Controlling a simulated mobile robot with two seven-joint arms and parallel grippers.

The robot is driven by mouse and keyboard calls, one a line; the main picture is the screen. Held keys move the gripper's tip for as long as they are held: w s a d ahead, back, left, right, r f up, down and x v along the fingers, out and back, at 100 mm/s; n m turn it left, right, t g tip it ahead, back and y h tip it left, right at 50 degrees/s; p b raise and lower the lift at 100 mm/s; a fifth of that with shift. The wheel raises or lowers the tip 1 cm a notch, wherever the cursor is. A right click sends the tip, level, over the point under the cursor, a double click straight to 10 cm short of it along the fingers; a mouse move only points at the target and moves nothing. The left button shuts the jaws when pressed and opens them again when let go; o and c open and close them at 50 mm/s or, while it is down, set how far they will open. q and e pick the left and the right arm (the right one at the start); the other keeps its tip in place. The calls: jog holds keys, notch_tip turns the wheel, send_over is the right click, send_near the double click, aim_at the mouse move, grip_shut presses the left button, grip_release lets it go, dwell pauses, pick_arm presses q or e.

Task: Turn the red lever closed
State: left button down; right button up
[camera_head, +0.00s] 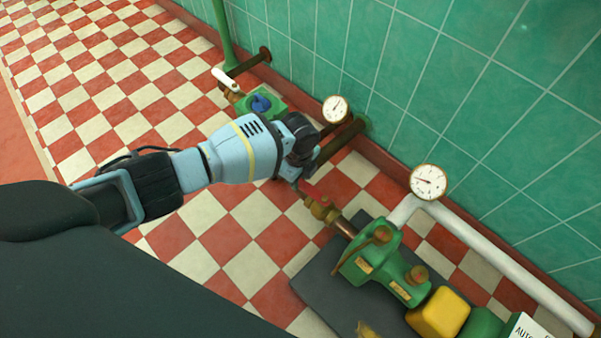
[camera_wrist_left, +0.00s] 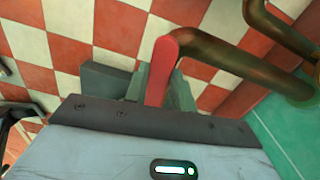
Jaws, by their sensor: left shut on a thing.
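The red lever (camera_wrist_left: 162,68) rises between the fingers of my left gripper (camera_wrist_left: 160,92) in the left wrist view. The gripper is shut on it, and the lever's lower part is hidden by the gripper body. In the head view my left gripper (camera_head: 300,182) reaches down from the left to the brass valve (camera_head: 325,210), and only a short bit of red shows beside the fingers. The valve sits on a copper pipe that leads to the green pump. My right gripper is in neither view.
The green pump (camera_head: 384,264) with a yellow part (camera_head: 440,313) stands on a grey slab at lower right. A white pipe (camera_head: 500,255) and round gauges (camera_head: 428,181) run along the green tiled wall. A white-handled valve (camera_head: 224,79) lies farther back. Checkered floor at left is clear.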

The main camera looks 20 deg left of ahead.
pick_arm(q)
jog(key=s+d+n+p, duration=0.5)
jog(key=s+n+p, duration=0.5)
jog(key=n, duration=0.6)
jog(key=shift+d+n, duration=0.25)
jog(key=shift+n, duration=0.15)
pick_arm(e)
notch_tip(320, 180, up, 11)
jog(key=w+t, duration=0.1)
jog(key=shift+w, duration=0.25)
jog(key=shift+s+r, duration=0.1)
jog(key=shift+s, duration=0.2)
pick_arm(q)
jog(key=shift+d, duration=0.1)
jog(key=c, duration=1.2)
grip_release()
jog(key=shift+o, duration=0.2)
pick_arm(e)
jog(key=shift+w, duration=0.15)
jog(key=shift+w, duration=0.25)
